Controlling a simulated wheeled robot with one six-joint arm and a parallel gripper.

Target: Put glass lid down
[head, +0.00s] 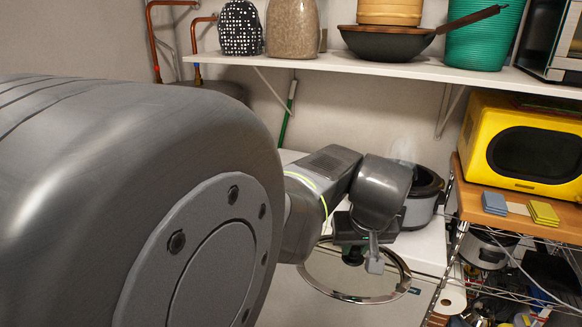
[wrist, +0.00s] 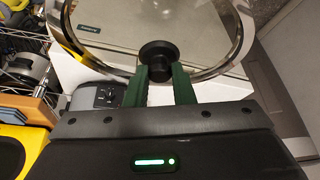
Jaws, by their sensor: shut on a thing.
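The glass lid (head: 400,272) is a clear disc with a shiny metal rim and a black knob. My gripper (head: 362,258) is shut on the lid's knob and holds the lid in front of the white appliance. In the wrist view the green fingers of my gripper (wrist: 159,80) close on the black knob, and the glass lid (wrist: 205,62) spans the top of the picture. A grey cooker with a dark open top (head: 421,200) stands on the white surface behind my gripper. Part of the lid is hidden by my gripper in the head view.
The white top (head: 428,243) has some bare room beside the cooker. A yellow microwave (head: 525,145) and two sponges stand on a wooden-topped wire rack at the right. A shelf (head: 370,68) with a wok and jars runs above. My arm blocks the left side.

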